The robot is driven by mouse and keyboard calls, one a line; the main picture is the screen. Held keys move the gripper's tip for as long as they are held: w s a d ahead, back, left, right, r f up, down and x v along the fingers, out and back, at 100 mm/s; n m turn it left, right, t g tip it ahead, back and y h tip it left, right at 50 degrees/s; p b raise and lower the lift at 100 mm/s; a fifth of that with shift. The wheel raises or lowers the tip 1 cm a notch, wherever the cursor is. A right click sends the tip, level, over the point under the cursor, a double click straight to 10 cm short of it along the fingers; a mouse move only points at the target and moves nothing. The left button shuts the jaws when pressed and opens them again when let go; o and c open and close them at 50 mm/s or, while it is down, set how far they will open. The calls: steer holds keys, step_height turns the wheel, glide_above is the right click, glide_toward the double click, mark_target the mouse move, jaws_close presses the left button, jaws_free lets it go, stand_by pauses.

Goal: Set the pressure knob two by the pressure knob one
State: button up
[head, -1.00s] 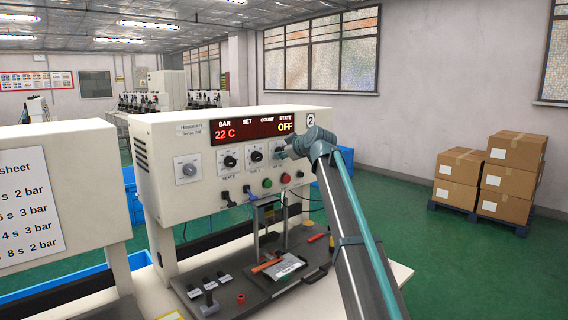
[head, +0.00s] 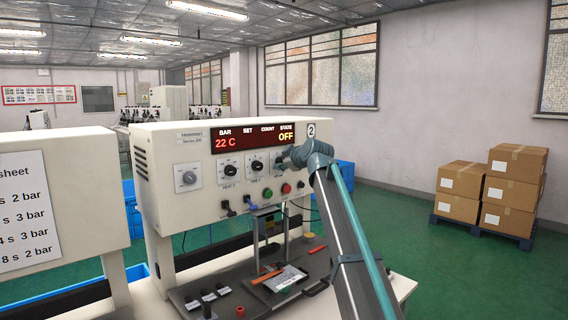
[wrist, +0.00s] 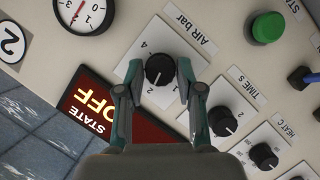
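A black knob under an "AIR bar" label (wrist: 159,69) sits on a white scale plate on the panel marked 2; I take it as pressure knob two. My gripper (wrist: 160,67) is at it, one finger on each side, with narrow gaps showing. In the head view, my gripper (head: 290,157) is at the right end of the machine's panel (head: 200,150), and my arm hides that knob. I cannot make out pressure knob one; the left machine (head: 80,160) is cut off and shows only a printed sheet.
The "TIME s" knob (wrist: 223,121) and "HEAT C" knob (wrist: 263,155) are close beside my gripper. A green button (wrist: 268,27) and a gauge (wrist: 85,13) are nearby. The display (head: 253,138) reads 22 C and OFF. Cartons (head: 500,190) stand at the right.

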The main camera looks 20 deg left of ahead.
steer(key=shift+o, duration=1.1)
steer(key=shift+s+d, duration=0.1)
steer(key=v, duration=1.1)
steer(key=shift+s+d+r, duration=0.2)
steer(key=shift+s+d, duration=0.05)
steer(key=shift+d, duration=0.05)
